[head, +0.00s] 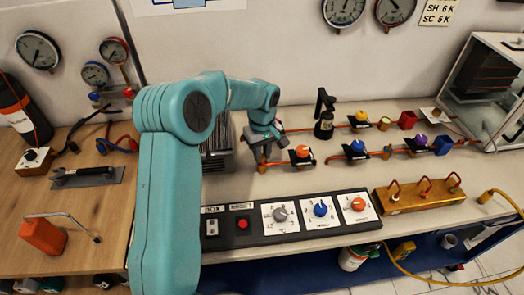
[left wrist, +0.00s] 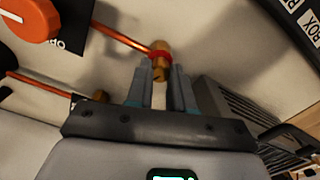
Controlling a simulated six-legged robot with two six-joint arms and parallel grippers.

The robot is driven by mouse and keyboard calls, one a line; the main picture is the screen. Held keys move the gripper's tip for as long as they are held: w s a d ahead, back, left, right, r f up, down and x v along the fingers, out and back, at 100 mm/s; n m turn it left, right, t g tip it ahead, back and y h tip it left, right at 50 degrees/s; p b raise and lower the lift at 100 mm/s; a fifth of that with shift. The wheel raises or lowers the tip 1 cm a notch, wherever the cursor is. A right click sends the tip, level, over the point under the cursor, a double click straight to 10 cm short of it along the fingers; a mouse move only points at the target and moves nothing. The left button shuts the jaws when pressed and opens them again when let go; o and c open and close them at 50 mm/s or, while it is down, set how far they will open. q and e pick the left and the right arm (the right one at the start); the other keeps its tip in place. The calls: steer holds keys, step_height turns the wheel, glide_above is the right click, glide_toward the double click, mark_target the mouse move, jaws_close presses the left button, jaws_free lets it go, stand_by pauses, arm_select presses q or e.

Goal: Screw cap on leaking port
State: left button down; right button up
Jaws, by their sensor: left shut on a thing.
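My left gripper (head: 264,153) is at the left end of the copper pipe with the orange valve (head: 302,152), beside the grey finned unit. In the left wrist view the fingers (left wrist: 161,78) are shut on a small brass piece (left wrist: 159,73). A red ring and a brass fitting (left wrist: 160,49) show just beyond the fingertips, where the copper pipe (left wrist: 122,37) ends. The brass piece looks in line with the fitting; I cannot tell how far it is screwed on. My right gripper is not in view.
A grey finned unit (left wrist: 228,108) is close to my left gripper. The control panel (head: 292,217) with knobs lies in front. Another brass end (left wrist: 100,95) shows left of the fingers. Valves with blue (head: 357,146) and orange knobs stand to the right.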

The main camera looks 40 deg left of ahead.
arm_select(q)
steer(key=shift+r+m, duration=0.1)
steer(key=shift+m, duration=0.9)
steer(key=m, duration=0.3)
steer(key=shift+p, duration=0.4)
steer(key=m, duration=0.3)
steer(key=shift+m+p, duration=0.4)
steer(key=shift+m, duration=0.9)
